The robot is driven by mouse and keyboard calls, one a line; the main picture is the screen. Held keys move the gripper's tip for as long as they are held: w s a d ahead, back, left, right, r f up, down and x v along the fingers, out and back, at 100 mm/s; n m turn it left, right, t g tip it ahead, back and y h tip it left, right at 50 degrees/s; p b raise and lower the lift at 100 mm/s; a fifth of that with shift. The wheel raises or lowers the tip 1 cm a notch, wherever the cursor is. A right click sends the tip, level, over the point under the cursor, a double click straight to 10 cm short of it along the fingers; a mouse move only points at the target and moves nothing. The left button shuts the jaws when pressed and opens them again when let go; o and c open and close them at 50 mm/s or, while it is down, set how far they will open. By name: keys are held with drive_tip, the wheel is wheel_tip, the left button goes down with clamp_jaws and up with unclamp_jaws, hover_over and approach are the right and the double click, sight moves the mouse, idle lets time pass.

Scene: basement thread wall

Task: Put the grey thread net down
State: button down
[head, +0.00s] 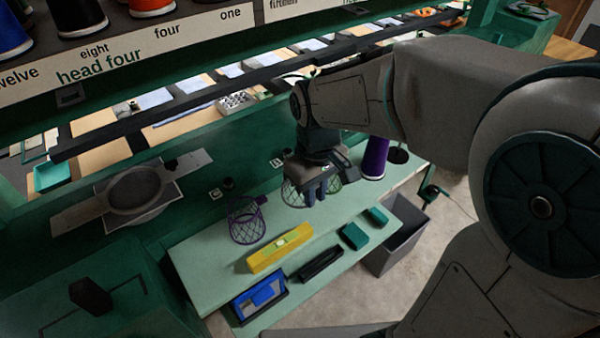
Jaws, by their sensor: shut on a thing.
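The grey thread net (292,193) is an open mesh tube in the middle of the head view, at the back of the pale green bench top (205,272). My gripper (316,196) points down and is shut on it. The fingers and wrist hide part of the net, and mesh shows on both sides of them. I cannot tell whether the net touches the bench or hangs just above it.
A purple net (245,220) stands left of my gripper, and a purple thread cone (375,158) stands right. In front lie a yellow level (280,248), a black tool (320,264), green boxes (354,235) and a blue-screened device (259,296). A grey bin (398,240) stands beyond the bench's right edge.

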drive_tip(key=shift+w+a+f, duration=0.85)
drive_tip(key=shift+w+a, duration=0.05)
drive_tip(key=shift+a, duration=0.2)
drive_tip(key=shift+f+p, duration=0.3)
drive_tip(key=shift+f, duration=1.75)
drive_tip(key=shift+f, duration=0.2)
drive_tip(key=c, duration=1.4)
unclamp_jaws()
drive_tip(key=shift+r, duration=0.1)
